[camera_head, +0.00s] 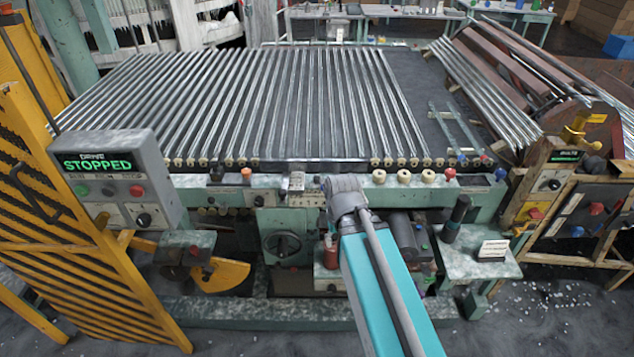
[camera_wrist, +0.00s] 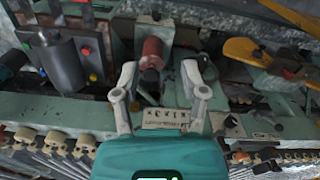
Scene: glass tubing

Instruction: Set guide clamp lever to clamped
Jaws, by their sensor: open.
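I cannot pick out the guide clamp lever with certainty in either view. In the wrist view my gripper (camera_wrist: 161,82) is open, with its two grey fingers spread apart and nothing held between them. A small lettered plate (camera_wrist: 165,118) on the green machine rail lies close in front of the gripper body, between the fingers. A dark red cylinder (camera_wrist: 152,50) stands beyond the fingertips; it also shows in the head view (camera_head: 331,256), left of my arm. In the head view my arm's end hides my gripper and part of the rail.
A grey handwheel (camera_head: 282,245) and a yellow guard (camera_head: 222,273) are below the rail. Glass tubes (camera_head: 270,100) cover the bed behind it. A control box (camera_head: 117,180) reading STOPPED stands left. A green side shelf (camera_head: 470,262) juts out right.

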